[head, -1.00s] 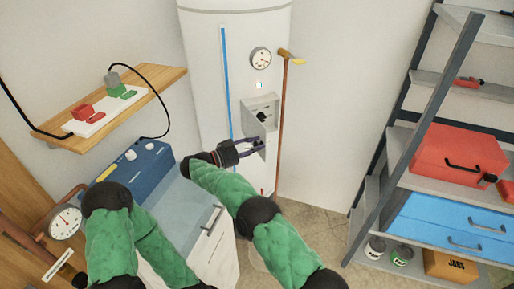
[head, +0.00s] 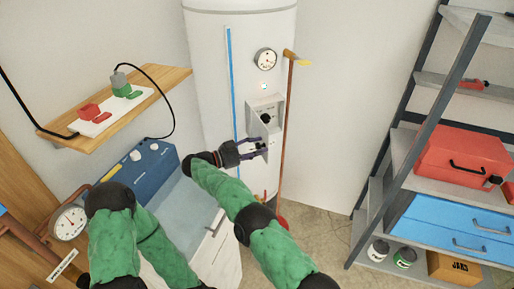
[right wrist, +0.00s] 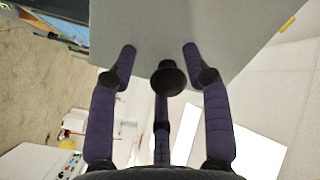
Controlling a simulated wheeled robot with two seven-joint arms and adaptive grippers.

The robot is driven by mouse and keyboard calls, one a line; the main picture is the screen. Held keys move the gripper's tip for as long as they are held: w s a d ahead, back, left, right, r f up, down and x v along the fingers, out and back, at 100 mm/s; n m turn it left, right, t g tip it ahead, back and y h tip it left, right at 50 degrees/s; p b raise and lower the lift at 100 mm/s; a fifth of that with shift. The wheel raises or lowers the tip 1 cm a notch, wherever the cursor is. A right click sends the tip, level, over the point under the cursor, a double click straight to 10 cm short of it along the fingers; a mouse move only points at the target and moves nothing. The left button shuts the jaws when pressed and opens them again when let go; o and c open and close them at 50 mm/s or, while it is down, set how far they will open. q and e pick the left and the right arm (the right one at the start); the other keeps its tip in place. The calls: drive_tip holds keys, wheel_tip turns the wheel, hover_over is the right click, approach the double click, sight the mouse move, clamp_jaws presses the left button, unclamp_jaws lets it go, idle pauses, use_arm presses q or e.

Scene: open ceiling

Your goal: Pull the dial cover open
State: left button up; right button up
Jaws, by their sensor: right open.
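The dial cover (head: 272,132) is a light grey flap on the small control box (head: 254,106) on the front of the white tank. It stands partly open, away from the box, and a black dial (head: 265,118) shows inside. My right gripper (head: 265,147) is open at the lower part of the cover. In the right wrist view the cover (right wrist: 225,30) is a grey panel with a black round knob (right wrist: 168,78). The knob is between the spread purple fingers of my right gripper (right wrist: 160,62), with gaps on both sides. My left gripper is not in view.
A copper pipe (head: 287,110) with a yellow handle runs close to the right of the box. A round gauge (head: 265,59) is above it. A blue control unit (head: 145,165) and wooden shelf (head: 150,95) stand left. A metal rack (head: 425,130) stands right. Floor between is clear.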

drive_tip(key=shift+w, duration=0.1)
drive_tip(key=shift+r, duration=0.25)
drive_tip(key=shift+a, duration=0.1)
drive_tip(key=v, duration=0.7)
drive_tip(key=shift+a, duration=0.15)
